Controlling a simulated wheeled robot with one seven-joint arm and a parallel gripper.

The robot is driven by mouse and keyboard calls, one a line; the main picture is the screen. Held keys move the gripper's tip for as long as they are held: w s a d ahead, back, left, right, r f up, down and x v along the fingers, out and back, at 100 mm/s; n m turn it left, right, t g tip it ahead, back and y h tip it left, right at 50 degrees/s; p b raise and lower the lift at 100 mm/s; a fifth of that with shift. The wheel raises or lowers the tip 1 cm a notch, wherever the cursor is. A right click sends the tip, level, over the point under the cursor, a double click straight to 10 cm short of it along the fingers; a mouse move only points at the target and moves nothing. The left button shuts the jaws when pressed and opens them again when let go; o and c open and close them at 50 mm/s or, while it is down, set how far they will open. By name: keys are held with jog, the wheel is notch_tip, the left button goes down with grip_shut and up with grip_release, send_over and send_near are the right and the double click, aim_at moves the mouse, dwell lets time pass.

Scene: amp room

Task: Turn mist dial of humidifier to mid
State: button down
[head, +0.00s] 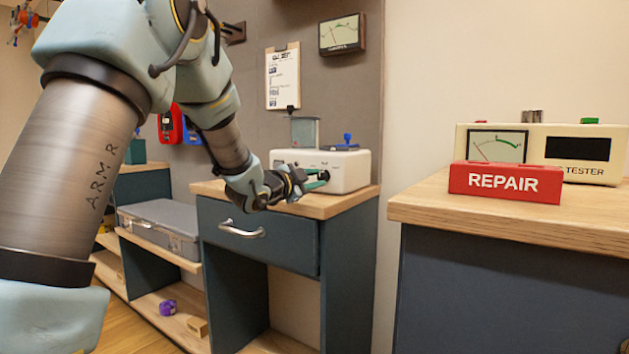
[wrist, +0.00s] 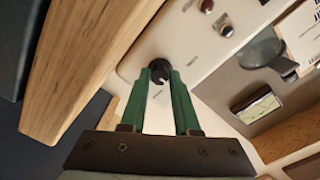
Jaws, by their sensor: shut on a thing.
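The humidifier (head: 347,172) is a cream box with a clear tank on top, standing on the wooden top of a dark blue cabinet. Its front panel fills the middle of the wrist view (wrist: 205,60). The black mist dial (wrist: 159,68) is on that panel, and it also shows in the head view (head: 324,176). My gripper (wrist: 160,80) has two green fingers shut on the dial, one on each side. In the head view my gripper (head: 318,181) reaches the panel from the left. The dial's pointer and setting marks are too small to read.
A drawer with a metal handle (head: 242,230) is below the cabinet top. A red REPAIR block (head: 506,182) and a tester (head: 590,152) stand on the right-hand bench. Space before the cabinet looks clear.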

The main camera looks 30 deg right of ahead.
jog(key=c, duration=0.6)
grip_release()
jog(key=shift+c, duration=0.2)
jog(key=v, duration=1.1)
